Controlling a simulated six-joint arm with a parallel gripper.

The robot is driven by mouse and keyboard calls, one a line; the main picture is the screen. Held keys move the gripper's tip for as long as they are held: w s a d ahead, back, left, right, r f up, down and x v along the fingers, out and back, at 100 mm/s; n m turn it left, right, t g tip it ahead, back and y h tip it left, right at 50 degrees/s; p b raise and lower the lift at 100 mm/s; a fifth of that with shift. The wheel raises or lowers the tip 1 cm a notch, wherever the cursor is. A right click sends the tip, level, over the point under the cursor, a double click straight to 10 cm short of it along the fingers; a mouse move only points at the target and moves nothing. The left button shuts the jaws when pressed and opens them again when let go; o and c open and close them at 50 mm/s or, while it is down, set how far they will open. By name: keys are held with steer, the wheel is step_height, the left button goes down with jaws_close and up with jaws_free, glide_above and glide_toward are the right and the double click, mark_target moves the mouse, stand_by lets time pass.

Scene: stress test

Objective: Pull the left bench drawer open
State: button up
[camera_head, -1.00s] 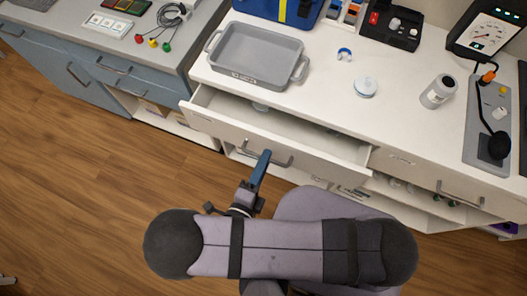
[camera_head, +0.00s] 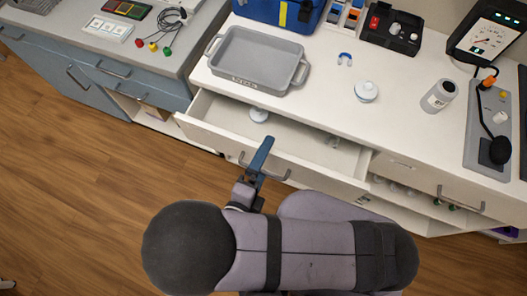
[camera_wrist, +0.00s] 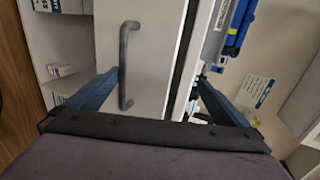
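The left bench drawer (camera_head: 310,168) stands open, pulled out from the white bench below the counter. Its inside shows, with a small white round object (camera_head: 258,115) in it. The grey bar handle (camera_head: 280,178) is on its front and also shows upright in the wrist view (camera_wrist: 125,65). My gripper (camera_wrist: 160,80) is at the drawer front with its blue fingers wide apart. In the wrist view the left fingertip is beside the handle and the right finger is past the front's top edge. Contact with the handle cannot be told. In the head view one finger (camera_head: 261,153) overlaps the drawer front.
A grey tray (camera_head: 257,60) sits on the counter above the drawer. The right drawer (camera_head: 420,180) is shut. Open shelves lie below. Wooden floor (camera_head: 80,200) is clear at left.

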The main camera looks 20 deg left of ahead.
steer(key=shift+t, duration=0.8)
steer(key=r, duration=0.2)
steer(key=w+r, duration=0.1)
steer(key=r, duration=0.1)
steer(key=shift+r, duration=0.25)
steer(key=shift+g, duration=0.9)
steer(key=f, duration=0.2)
steer(key=s+f, duration=0.1)
steer(key=f, duration=0.1)
steer(key=shift+c, duration=0.3)
steer(key=shift+s+d+r+p, duration=0.1)
steer(key=shift+p, duration=0.2)
steer(key=shift+c, duration=0.2)
